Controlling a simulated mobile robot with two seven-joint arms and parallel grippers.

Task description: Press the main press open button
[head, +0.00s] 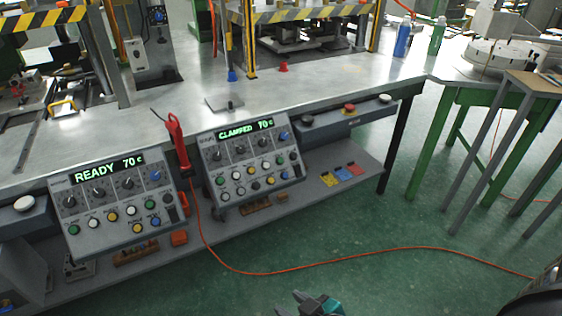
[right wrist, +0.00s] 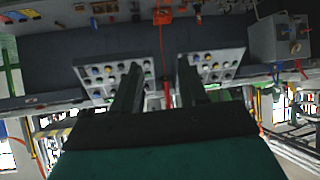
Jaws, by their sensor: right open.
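Two grey control panels with knobs and coloured buttons hang on the bench front in the head view. The left panel (head: 117,206) reads "READY 70 c". The right panel (head: 253,163) reads "CLAMPED 70 c". Button labels are too small to read, so I cannot tell which is the main press open button. My right gripper (head: 308,301) is at the bottom edge of the head view, below and apart from both panels. In the right wrist view its open, empty fingers (right wrist: 158,66) point toward the panels, which appear upside down. My left gripper is not in view.
A red tool (head: 177,145) hangs between the panels, with an orange cable (head: 330,262) trailing across the green floor. A red-button box (head: 349,108) sits right of the right panel. Coloured pieces (head: 341,174) lie on the lower shelf (head: 318,194). The floor before the bench is otherwise clear.

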